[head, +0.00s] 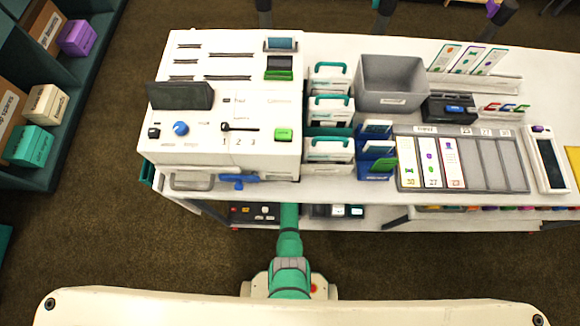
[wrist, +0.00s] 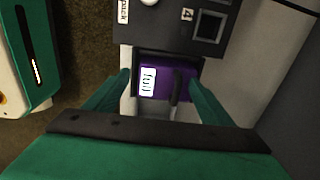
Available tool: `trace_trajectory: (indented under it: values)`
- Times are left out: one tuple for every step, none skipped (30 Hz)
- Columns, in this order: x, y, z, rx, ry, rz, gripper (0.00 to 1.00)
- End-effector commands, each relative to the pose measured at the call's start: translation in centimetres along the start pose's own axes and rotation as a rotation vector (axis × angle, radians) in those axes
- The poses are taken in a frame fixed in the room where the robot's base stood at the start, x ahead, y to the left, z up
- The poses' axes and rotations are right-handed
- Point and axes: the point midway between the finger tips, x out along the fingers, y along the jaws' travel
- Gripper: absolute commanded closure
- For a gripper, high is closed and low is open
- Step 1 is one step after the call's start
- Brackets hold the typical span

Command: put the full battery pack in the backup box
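A purple battery pack (wrist: 160,82) labelled "full", with a dark handle, sits at a dark unit (wrist: 205,28) in the wrist view. My gripper (wrist: 163,88) is open, with one green finger on each side of the pack. A pale gap shows between the left finger and the pack; contact on the right cannot be told. In the head view my gripper and this pack are hidden under the table edge. No box is readable as the backup box; an open grey bin (head: 390,102) with a small unreadable label stands on the table.
The white table (head: 350,187) overhangs a lower shelf with a dark button panel (head: 254,212). On top are a white control console (head: 225,105), several teal-handled units (head: 329,113) and a card board (head: 485,164). Shelves with boxes (head: 35,146) stand at left. Carpet is clear between.

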Motion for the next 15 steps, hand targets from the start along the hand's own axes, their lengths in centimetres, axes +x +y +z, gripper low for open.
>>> trace_trajectory:
  values:
    - [0.0, 0.0, 0.0, 0.000, 0.000, 0.001, 0.24]
    - [0.0, 0.1, 0.0, 0.000, 0.000, 0.001, 0.24]
    - [0.0, 0.1, 0.0, 0.000, 0.000, 0.001, 0.24]
    - [0.1, 0.2, 0.0, 0.000, 0.000, 0.003, 0.24]
    - [0.1, 0.2, 0.0, 0.000, 0.000, 0.003, 0.24]
    - [0.1, 0.2, 0.0, 0.000, 0.000, 0.003, 0.24]
    - [0.0, 0.2, 0.0, 0.000, 0.000, 0.003, 0.24]
    - [-0.1, 0.2, 0.0, 0.000, 0.000, 0.002, 0.24]
    - [-0.2, 0.2, 0.0, 0.001, 0.000, 0.002, 0.24]
    - [-0.3, 0.2, 0.0, 0.001, 0.000, 0.002, 0.24]
    - [-0.5, 0.2, 0.0, 0.001, 0.000, 0.003, 0.24]
    - [-0.8, 0.2, -0.1, 0.001, 0.000, 0.001, 0.24]
    - [-1.1, 0.1, -0.1, 0.002, 0.000, 0.001, 0.24]
    - [-1.4, 0.1, -0.1, 0.002, 0.000, 0.000, 0.24]
    - [-1.9, 0.1, -0.1, 0.002, 0.000, 0.000, 0.24]
